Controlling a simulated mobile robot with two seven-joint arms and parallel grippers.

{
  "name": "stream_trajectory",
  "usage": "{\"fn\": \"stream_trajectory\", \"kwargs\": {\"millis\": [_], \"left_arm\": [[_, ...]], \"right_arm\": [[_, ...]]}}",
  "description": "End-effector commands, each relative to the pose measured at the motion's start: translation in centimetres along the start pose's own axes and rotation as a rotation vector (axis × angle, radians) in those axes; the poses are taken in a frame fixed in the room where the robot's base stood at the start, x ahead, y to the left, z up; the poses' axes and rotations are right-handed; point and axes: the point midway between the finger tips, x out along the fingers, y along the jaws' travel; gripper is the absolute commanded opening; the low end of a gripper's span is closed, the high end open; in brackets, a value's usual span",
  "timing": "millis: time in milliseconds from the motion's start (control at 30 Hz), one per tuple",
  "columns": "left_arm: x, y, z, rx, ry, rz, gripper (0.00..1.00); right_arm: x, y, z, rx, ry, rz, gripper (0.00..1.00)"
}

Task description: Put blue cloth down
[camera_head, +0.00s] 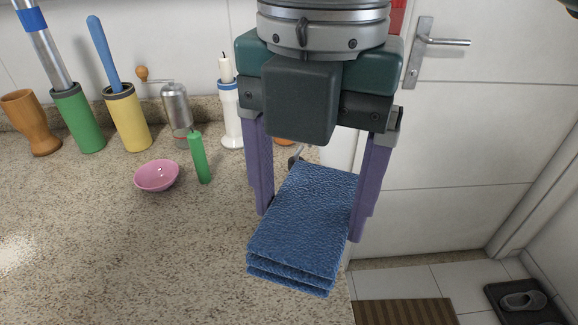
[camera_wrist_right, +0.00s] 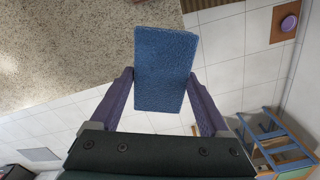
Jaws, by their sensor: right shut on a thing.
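The blue cloth (camera_head: 303,226) is a folded, layered stack with a rough texture. My right gripper (camera_head: 312,222) is shut on it, with a purple finger at each side. In the head view it appears at the right end of the speckled counter (camera_head: 120,250). In the right wrist view the cloth (camera_wrist_right: 165,68) lies between the fingertips, with the counter's edge behind it and floor tiles beside it. I cannot tell whether its underside touches the counter. My left gripper is not in view.
A pink bowl (camera_head: 157,176) and a green candle (camera_head: 200,158) stand left of the cloth. A white candle holder (camera_head: 231,115), a grinder (camera_head: 177,110), yellow (camera_head: 128,120) and green (camera_head: 78,120) containers and a wooden cup (camera_head: 31,122) line the back. The front counter is clear.

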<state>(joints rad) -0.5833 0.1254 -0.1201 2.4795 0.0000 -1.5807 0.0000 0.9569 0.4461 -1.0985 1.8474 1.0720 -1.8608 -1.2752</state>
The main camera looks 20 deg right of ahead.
Motion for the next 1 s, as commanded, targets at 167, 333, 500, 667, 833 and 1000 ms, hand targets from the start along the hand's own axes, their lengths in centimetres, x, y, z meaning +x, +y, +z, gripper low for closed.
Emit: {"fn": "stream_trajectory", "kwargs": {"millis": [167,333,500,667,833,1000], "left_arm": [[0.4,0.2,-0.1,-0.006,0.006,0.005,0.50],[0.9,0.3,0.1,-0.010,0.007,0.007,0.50],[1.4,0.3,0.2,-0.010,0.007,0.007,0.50],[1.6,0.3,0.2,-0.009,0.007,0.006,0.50],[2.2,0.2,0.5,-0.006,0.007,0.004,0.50],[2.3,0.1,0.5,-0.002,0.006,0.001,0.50]], "right_arm": [[5.2,-0.2,-0.1,0.001,0.004,-0.008,0.28],[10.3,-0.2,-0.1,0.002,0.004,-0.006,0.28],[13.8,-0.1,0.0,-0.001,0.001,-0.003,0.28],[15.1,-0.1,-0.1,-0.001,0.001,-0.002,0.28],[17.7,-0.1,-0.1,0.000,0.001,-0.003,0.28],[18.8,-0.1,0.0,-0.002,0.000,-0.001,0.28]]}}
